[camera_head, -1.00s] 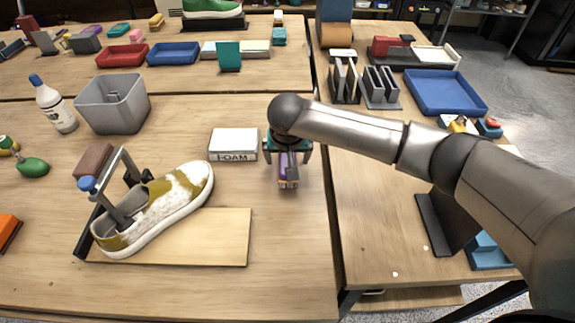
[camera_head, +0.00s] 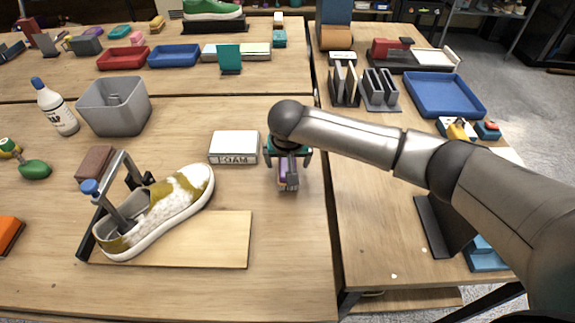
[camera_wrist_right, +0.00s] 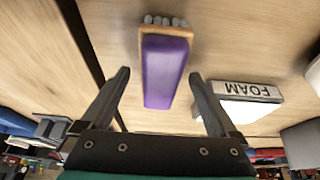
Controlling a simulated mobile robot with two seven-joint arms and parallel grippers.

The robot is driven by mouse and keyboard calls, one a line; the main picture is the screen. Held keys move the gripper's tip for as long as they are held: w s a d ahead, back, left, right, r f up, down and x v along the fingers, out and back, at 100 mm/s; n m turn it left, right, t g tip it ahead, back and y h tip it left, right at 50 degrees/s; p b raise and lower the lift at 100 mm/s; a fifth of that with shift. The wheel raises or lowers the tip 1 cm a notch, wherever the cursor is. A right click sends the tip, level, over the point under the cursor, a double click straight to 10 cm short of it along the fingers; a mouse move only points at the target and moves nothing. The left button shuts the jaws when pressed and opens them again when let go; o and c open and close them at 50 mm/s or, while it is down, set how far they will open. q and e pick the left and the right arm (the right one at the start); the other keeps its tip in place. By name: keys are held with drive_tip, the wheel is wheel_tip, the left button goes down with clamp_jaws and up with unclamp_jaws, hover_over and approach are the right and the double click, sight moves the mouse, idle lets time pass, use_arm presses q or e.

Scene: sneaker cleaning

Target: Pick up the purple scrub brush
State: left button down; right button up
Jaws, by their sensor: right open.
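The purple scrub brush (camera_wrist_right: 162,75) lies on the wooden table in the right wrist view. It has a purple back, a tan edge and pale bristles showing at one end. In the head view the brush (camera_head: 287,176) is partly hidden under my right gripper (camera_head: 288,160). The right gripper is open, and its two fingers also show in the right wrist view (camera_wrist_right: 158,95), one on each side of the brush, apart from it. My left gripper is not in view.
A white FOAM block (camera_head: 234,146) stands just left of the right gripper. A stained sneaker (camera_head: 165,210) sits on a holder over a wooden board (camera_head: 215,250). A grey bin (camera_head: 115,108) and a soap bottle (camera_head: 56,110) stand further left. The table's right edge is close to the brush.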

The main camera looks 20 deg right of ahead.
clamp_jaws()
idle(0.7)
